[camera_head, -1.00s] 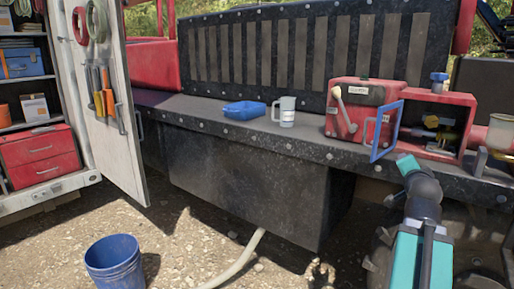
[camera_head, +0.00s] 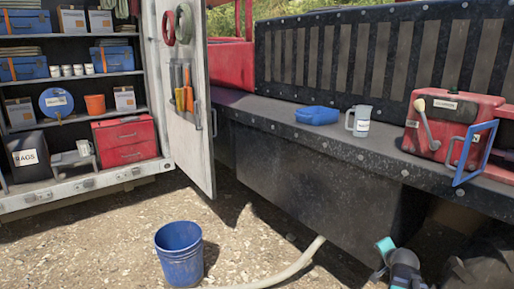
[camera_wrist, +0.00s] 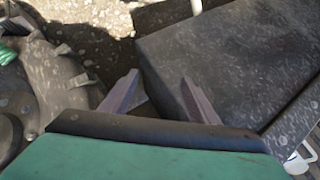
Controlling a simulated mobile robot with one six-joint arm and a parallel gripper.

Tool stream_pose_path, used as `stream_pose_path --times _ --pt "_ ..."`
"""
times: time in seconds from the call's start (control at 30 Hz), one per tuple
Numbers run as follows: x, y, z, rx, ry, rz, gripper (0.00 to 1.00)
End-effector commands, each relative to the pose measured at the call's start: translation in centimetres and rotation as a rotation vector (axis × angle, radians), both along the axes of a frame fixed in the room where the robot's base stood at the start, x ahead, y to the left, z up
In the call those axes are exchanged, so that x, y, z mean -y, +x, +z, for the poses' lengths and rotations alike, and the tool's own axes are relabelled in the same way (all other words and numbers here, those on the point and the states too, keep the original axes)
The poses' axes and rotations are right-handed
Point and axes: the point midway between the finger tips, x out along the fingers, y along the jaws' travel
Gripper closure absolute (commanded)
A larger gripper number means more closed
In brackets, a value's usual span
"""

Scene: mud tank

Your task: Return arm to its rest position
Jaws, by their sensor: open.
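My gripper shows in the wrist view (camera_wrist: 158,100), with its two grey fingers spread apart and nothing between them. Below the fingers are the dark side of the tank and the ground. In the head view, part of my arm (camera_head: 400,268) shows at the bottom right, in front of the dark tank and below the ledge. My gripper itself cannot be made out in the head view.
A blue bucket (camera_head: 180,255) stands on gravel by a hose (camera_head: 285,272). An open cabinet door (camera_head: 190,90) is at left.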

Motion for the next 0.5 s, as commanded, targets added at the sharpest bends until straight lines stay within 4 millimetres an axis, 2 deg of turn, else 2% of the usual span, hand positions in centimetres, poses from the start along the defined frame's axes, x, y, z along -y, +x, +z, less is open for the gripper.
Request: stream_pose_path --times 0.03,0.27,0.5 --pt "-1.5 0.1 -1.7 -0.031 0.008 0.023 0.45" --pt "-7.3 -0.7 -8.8 -0.163 0.033 0.123 0.45" --pt "-13.3 -2.9 -15.9 -0.307 0.049 0.234 0.45"
